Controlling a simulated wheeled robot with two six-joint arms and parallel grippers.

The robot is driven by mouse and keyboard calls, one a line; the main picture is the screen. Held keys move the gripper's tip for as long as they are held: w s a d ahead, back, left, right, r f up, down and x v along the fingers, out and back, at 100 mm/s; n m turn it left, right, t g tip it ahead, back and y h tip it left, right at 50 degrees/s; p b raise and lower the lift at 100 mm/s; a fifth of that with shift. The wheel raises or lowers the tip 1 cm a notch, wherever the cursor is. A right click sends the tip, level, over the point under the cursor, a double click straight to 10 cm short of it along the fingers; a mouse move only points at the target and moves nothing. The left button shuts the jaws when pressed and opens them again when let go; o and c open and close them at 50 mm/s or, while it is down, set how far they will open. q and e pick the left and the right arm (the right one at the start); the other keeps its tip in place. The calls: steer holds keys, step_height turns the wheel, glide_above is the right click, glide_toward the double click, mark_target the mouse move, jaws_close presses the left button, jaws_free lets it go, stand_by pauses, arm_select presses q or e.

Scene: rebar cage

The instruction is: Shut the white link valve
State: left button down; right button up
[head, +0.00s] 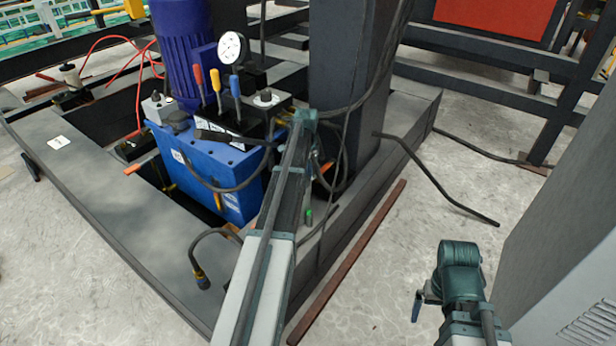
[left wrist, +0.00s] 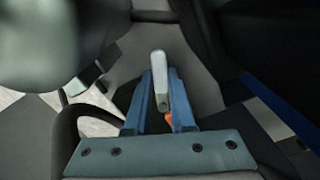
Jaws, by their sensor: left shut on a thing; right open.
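A white lever (left wrist: 158,62), which looks like the handle of the white link valve, stands between the blue fingers of my left gripper (left wrist: 163,84) in the left wrist view. The fingers are shut on it, and its rounded end sticks out past the fingertips. The valve's body is hidden. In the head view my left arm reaches up beside the dark column and hides the left gripper and the valve. My right gripper (head: 420,302) is at the lower right of the head view, over the floor, away from the valve. It is open and empty.
The blue hydraulic unit (head: 210,165) with coloured levers, a gauge (head: 232,48) and a blue motor (head: 184,50) stands left of my left arm. The dark column (head: 345,80) is close to its right. Black hoses hang around there. A grey cabinet (head: 565,210) stands right.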

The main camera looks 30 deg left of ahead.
arm_select(q)
steer(key=c, duration=0.8)
jaws_free()
steer(key=shift+o, duration=0.2)
steer(key=shift+r, duration=0.15)
step_height(320, 180, up, 14)
steer(key=p, duration=1.4)
steer(key=shift+f, duration=0.2)
